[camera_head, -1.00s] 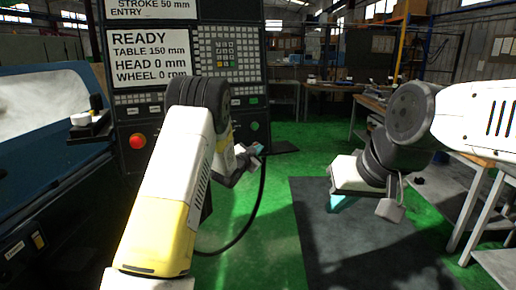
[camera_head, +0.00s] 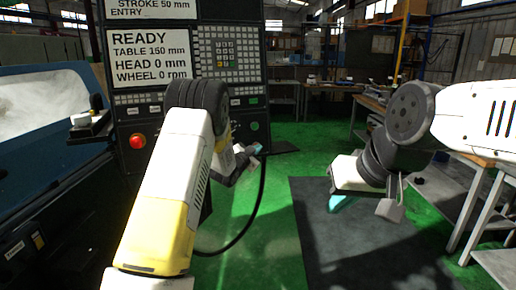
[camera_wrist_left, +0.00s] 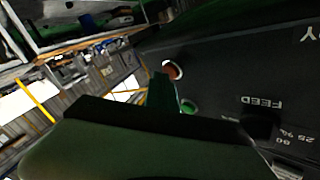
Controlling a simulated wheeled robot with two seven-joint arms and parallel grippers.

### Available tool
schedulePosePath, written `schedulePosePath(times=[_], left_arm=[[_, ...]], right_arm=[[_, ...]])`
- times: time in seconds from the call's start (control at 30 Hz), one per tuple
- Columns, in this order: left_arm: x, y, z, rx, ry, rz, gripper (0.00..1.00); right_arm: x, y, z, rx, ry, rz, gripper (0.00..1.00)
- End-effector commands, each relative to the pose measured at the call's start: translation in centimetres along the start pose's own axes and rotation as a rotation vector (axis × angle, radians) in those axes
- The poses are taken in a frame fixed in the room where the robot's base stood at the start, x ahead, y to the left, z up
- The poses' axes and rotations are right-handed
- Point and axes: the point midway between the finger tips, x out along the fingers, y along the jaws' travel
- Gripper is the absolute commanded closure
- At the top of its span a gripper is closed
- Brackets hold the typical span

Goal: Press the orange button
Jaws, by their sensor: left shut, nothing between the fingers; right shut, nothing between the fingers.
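An orange-red round button (camera_wrist_left: 172,70) shows on the dark panel in the left wrist view, beside a green button (camera_wrist_left: 189,105). My left gripper (camera_wrist_left: 160,78) is shut and empty, its green-lit fingers close beside the orange-red button; I cannot tell whether they touch it. In the head view my left gripper (camera_head: 257,148) is at the right lower edge of the control panel, just below the green button (camera_head: 254,126). The orange-red button beside the green one does not show there. My right gripper (camera_head: 341,203) is shut and empty, pointing down over the dark floor mat.
A large red button (camera_head: 137,141) is at the panel's lower left. The machine's screen (camera_head: 151,56) reads READY. A black cable (camera_head: 258,205) hangs below my left gripper. A workbench (camera_head: 480,200) stands at the right.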

Motion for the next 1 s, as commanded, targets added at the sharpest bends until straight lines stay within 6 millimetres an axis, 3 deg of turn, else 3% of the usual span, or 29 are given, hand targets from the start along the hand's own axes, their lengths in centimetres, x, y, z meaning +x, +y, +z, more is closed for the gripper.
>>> schedulePosePath(times=[1.0], left_arm=[[-1.0,0.7,-0.8,0.000,0.001,0.000,1.00]], right_arm=[[0.0,0.0,0.0,0.000,0.000,0.000,1.00]])
